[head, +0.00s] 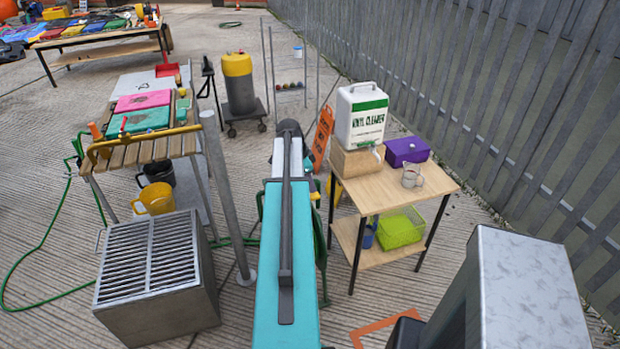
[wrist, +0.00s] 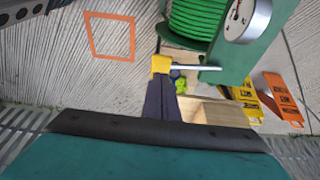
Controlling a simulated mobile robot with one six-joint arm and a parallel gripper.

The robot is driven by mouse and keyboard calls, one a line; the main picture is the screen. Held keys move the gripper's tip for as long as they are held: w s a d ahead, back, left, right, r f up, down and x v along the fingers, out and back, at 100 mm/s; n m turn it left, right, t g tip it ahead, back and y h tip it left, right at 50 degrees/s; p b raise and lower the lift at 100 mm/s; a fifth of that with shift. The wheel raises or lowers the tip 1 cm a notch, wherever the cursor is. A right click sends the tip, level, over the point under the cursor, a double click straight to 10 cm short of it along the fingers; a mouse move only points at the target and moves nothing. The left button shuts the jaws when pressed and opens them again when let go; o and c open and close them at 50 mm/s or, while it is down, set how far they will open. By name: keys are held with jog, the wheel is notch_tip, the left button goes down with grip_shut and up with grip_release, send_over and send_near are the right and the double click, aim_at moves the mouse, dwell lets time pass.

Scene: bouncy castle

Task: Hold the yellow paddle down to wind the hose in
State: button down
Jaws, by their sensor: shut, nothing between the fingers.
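The yellow paddle (wrist: 161,65) sits at the end of a grey metal rod in the wrist view. The rod runs left from a green reel frame (wrist: 235,62) that carries a round dial (wrist: 246,18). Green hose (wrist: 198,25) is wound on the reel's drum. My gripper (wrist: 160,84) is shut and empty, its dark fingers pointing at the paddle. The fingertips meet or overlap the paddle's near edge in the picture; I cannot tell whether they press on it. In the head view my teal arm hides most of the reel, the paddle and my gripper.
A wooden table (head: 440,184) with a vinyl cleaner jug (head: 362,118) stands right of my arm. A grey grated box (head: 150,265) and a slatted bench (head: 135,152) stand left. An orange square (wrist: 110,36) marks the floor. Orange and yellow signs (wrist: 283,97) stand near the reel.

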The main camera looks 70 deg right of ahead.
jog(key=shift+f, duration=0.75)
